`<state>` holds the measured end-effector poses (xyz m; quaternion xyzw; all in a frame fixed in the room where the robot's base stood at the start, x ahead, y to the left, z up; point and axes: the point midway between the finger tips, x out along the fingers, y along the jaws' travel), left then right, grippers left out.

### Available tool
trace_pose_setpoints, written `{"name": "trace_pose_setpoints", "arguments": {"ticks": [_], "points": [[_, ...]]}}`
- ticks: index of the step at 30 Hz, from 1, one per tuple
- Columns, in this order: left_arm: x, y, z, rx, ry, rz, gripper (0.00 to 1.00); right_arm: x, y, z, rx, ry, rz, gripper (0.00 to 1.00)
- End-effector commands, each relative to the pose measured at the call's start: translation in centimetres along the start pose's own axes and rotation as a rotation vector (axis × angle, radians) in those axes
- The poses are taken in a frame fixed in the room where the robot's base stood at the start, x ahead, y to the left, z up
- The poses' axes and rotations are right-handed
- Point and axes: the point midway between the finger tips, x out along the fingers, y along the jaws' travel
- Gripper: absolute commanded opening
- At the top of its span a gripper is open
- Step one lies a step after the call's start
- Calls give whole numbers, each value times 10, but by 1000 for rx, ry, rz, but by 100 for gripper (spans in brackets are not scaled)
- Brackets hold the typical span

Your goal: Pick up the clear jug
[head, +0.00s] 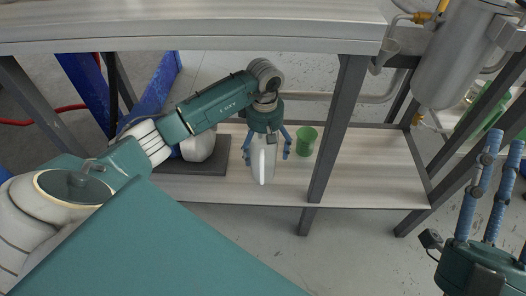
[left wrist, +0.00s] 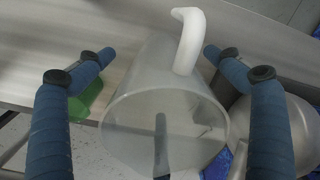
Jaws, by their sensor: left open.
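The clear jug (head: 258,158), translucent with a white handle, stands on the lower shelf in the head view. My left gripper (head: 267,152) is above it, open, with one blue finger on each side of the jug. In the left wrist view the jug (left wrist: 165,120) shows its wide round mouth between the two open fingers, with its white handle at the top. I cannot tell whether the fingers touch it. My right gripper (head: 502,143) is at the far right edge, its fingers apart and nothing between them.
A green cup (head: 305,141) stands right beside the jug. The upper tabletop (head: 190,22) overhangs the shelf (head: 375,170). A grey post (head: 336,130) stands right of the cup.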

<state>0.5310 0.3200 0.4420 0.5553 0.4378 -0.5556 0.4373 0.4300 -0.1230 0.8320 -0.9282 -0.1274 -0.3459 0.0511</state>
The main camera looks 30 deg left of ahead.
Motion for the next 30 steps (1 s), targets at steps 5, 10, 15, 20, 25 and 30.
{"name": "trace_pose_setpoints", "arguments": {"ticks": [5,10,15,20,25,30], "points": [[11,0,0,-1,0,0,91,-2,-2,-19,5,88,-3,40],[12,0,0,-1,0,1,91,-2,-2,-23,6,101,-4,40],[11,0,0,-1,0,1,79,-2,-2,-23,5,100,-4,40],[12,0,0,-1,0,0,47,-2,-2,-22,5,99,-4,40],[12,0,0,-1,0,0,40,-2,-2,-22,5,99,-4,40],[12,0,0,-1,0,-1,40,-2,-2,-22,5,98,-3,40]]}}
